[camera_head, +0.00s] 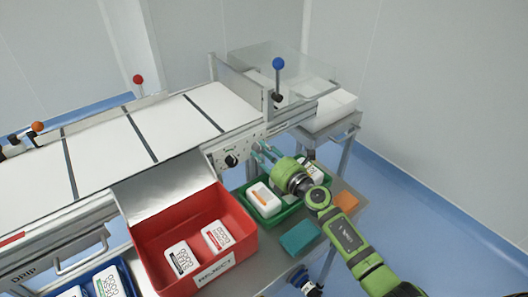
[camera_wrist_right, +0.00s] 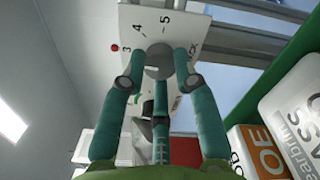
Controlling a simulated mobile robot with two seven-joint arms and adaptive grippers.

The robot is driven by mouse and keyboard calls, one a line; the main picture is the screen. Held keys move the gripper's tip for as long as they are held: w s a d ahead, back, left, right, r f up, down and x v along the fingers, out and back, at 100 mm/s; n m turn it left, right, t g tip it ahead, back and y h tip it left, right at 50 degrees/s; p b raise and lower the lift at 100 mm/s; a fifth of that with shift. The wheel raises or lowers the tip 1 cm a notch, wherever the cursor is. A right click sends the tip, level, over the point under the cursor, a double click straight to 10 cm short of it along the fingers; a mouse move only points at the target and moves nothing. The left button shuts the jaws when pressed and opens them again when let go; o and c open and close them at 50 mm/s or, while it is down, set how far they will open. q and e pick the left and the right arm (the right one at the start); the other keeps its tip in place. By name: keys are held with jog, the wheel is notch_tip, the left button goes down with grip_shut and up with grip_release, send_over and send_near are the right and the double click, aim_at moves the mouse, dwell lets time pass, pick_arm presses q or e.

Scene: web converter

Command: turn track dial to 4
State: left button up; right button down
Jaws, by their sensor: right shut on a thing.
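The track dial (camera_wrist_right: 158,58) shows in the right wrist view as a grey round knob on a white panel. Printed numbers 3, 4 and 5 stand around it, and a red dot (camera_wrist_right: 115,47) lies beside the 3. My right gripper (camera_wrist_right: 160,65) has its teal fingers closed around the knob. I cannot make out where the dial's pointer stands. In the head view my right gripper (camera_head: 260,152) reaches the front panel (camera_head: 250,136) of the converter, and its fingers hide the dial there. My left gripper is not in view.
A black knob (camera_head: 231,160) sits on the panel left of my gripper. A green tray (camera_head: 250,208) lies under my right arm, with a red bin (camera_head: 190,221) to its left.

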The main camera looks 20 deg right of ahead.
jog(key=m+p, duration=0.2)
jog(key=m, duration=0.2)
jog(key=shift+r, duration=0.1)
jog(key=shift+m+p, duration=0.6)
jog(key=shift+m, duration=1.3)
jog(key=c, duration=0.9)
grip_release()
jog(key=shift+c, duration=0.2)
jog(key=shift+s, duration=0.1)
jog(key=v, duration=1.1)
jog(key=shift+s+d, duration=0.15)
jog(key=shift+s, duration=0.25)
